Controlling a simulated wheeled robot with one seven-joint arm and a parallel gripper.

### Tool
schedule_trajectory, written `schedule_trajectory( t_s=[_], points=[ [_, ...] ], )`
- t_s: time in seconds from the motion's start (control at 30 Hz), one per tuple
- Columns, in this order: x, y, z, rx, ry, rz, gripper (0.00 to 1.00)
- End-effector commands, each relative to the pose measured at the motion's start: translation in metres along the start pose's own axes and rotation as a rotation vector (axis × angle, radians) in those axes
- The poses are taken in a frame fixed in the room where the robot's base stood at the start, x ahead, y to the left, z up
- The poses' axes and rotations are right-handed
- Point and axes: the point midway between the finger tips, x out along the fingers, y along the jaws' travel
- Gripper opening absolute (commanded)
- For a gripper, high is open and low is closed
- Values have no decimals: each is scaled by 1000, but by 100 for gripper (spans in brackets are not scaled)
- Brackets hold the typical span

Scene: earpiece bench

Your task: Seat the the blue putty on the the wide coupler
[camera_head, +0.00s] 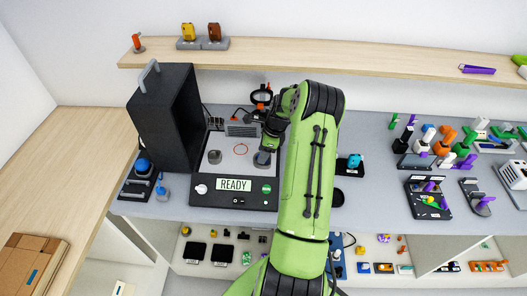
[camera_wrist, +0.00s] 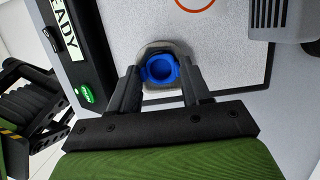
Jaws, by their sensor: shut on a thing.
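The blue putty (camera_wrist: 160,69) is a small cup-like ring in the wrist view. It sits between the two fingertips of my gripper (camera_wrist: 160,82), which is shut on it. A grey rounded piece, apparently the wide coupler (camera_wrist: 158,48), lies directly behind and under the putty, on the light plate. I cannot tell whether the putty touches it or is just above it. In the head view my gripper (camera_head: 264,148) points down at the right part of the station, over a grey piece (camera_head: 262,160); the putty is not clear there.
The station (camera_head: 235,199) shows READY and a green button. Another grey piece (camera_head: 214,157) stands on its plate's left. A grey slotted block (camera_head: 243,130) stands at the plate's back. A tall black box (camera_head: 165,115) is to the left. Crowded racks (camera_head: 430,200) are at right.

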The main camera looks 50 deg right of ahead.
Motion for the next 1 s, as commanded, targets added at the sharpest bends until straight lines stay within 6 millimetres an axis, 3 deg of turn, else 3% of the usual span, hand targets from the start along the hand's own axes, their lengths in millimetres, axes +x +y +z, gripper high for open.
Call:
schedule_trajectory(
  t_s=[0.3,0.33,0.5,0.83,1.0],
  points=[
    [2,1,-1,1,1,2,17],
    [2,1,-1,1,1,3,51],
    [2,0,-1,1,1,2,77],
    [-3,0,-1,1,0,-1,77],
    [-39,-1,0,0,0,-5,77]
  ],
)
